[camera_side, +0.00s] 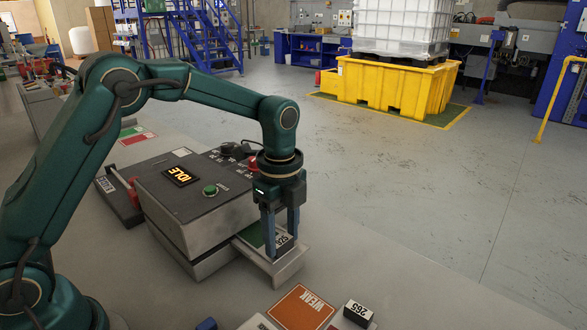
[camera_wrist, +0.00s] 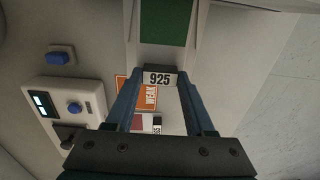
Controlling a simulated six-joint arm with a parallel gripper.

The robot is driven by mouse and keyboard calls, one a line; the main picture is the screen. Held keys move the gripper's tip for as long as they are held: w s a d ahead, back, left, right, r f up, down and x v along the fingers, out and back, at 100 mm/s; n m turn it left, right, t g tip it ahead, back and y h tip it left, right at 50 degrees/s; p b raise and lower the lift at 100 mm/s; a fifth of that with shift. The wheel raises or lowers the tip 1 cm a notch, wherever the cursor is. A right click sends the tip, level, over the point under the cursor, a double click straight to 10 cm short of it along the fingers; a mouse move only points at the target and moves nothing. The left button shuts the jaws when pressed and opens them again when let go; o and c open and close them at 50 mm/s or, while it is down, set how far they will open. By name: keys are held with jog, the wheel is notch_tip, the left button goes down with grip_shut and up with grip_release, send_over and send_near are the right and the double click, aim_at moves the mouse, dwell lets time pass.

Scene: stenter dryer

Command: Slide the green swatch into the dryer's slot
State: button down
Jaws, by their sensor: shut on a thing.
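The green swatch (camera_side: 250,235) lies flat on the light tray (camera_side: 291,262) at the dryer's front. It also shows in the wrist view (camera_wrist: 164,22) between pale rails, running off the top edge. Its near end has a block labelled 925 (camera_wrist: 159,78). My gripper (camera_side: 279,250) points down and is shut on this block; both fingertips flank it in the wrist view (camera_wrist: 160,84). The dryer (camera_side: 200,200) is a grey box with an IDLE display (camera_side: 181,176) and a green button (camera_side: 210,190). The slot is hidden, and I cannot tell whether the swatch's far end is inside it.
An orange WEAK card (camera_side: 300,308) and a block marked 265 (camera_side: 358,313) lie in front of the tray. A white control box with a blue knob (camera_wrist: 73,107) stands to the left in the wrist view. A red button (camera_side: 254,163) is behind my gripper.

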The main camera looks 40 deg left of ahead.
aim_at(259, 235)
jog(key=shift+a, duration=0.1)
dwell(0.3)
jog(key=shift+a, duration=1.4)
jog(key=shift+a, duration=0.2)
jog(key=shift+a, duration=1.1)
jog(key=shift+a, duration=0.25)
jog(key=shift+c, duration=0.9)
grip_release()
